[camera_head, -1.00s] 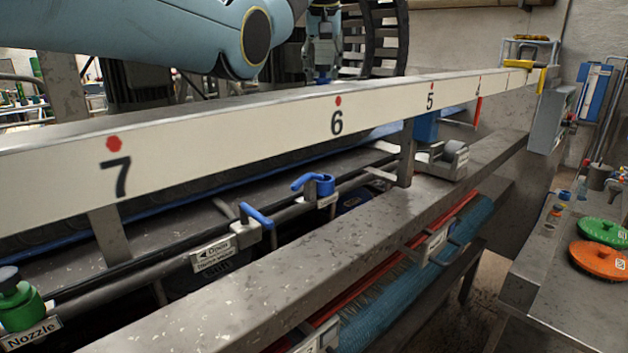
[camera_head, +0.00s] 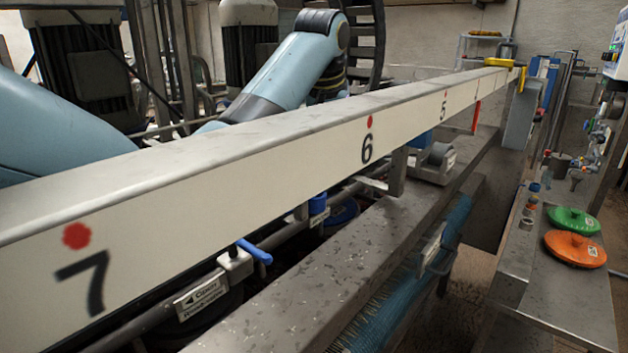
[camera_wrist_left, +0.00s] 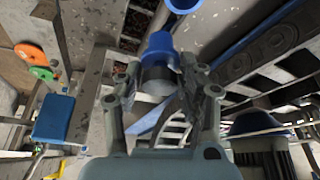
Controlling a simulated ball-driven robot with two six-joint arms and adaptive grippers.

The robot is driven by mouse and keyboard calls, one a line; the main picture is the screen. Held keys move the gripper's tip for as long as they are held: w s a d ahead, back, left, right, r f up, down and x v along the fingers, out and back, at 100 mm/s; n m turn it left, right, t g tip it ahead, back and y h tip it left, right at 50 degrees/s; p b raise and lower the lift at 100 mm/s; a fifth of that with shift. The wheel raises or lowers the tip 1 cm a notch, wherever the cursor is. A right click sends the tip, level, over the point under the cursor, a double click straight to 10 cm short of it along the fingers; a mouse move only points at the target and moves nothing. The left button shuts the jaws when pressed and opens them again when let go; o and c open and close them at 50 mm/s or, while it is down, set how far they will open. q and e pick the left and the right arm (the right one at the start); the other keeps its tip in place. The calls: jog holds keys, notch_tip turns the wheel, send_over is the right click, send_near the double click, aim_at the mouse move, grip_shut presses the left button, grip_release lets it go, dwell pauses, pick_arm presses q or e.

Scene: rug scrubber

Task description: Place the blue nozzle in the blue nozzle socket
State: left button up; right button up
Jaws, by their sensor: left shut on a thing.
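The blue nozzle (camera_wrist_left: 159,45) is in the left wrist view, blue at its far end with a grey part nearer my palm. My left gripper (camera_wrist_left: 160,78) is shut on it, a finger on each side. A blue ring-like part, apparently the blue nozzle socket (camera_wrist_left: 183,4), is cut by the top edge there, just beyond the nozzle and apart from it in the picture. In the head view a blue fitting (camera_head: 318,206), likely that socket, shows partly below the beam. There my left gripper is hidden behind the beam. My right gripper is not in view.
A long numbered beam (camera_head: 240,165) crosses the head view. Below it are a pipe with a blue-handled valve (camera_head: 254,251) and a metal rail (camera_head: 345,265). Green (camera_head: 574,220) and orange (camera_head: 574,249) discs lie on a bench at right.

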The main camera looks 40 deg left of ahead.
pick_arm(q)
jog(key=s, duration=0.1)
jog(key=s+a+f, duration=0.1)
jog(key=s+f, duration=0.1)
jog(key=shift+a, duration=0.25)
jog(key=shift+s+a+f, duration=0.15)
jog(key=shift+s+f, duration=0.05)
jog(key=shift+s, duration=0.05)
grip_shut()
jog(key=shift+s+f, duration=0.1)
jog(key=shift+f, duration=0.45)
grip_release()
notch_tip(320, 180, down, 3)
jog(key=shift+f, duration=0.1)
grip_shut()
jog(key=o, duration=1.2)
grip_release()
jog(key=shift+o, duration=0.2)
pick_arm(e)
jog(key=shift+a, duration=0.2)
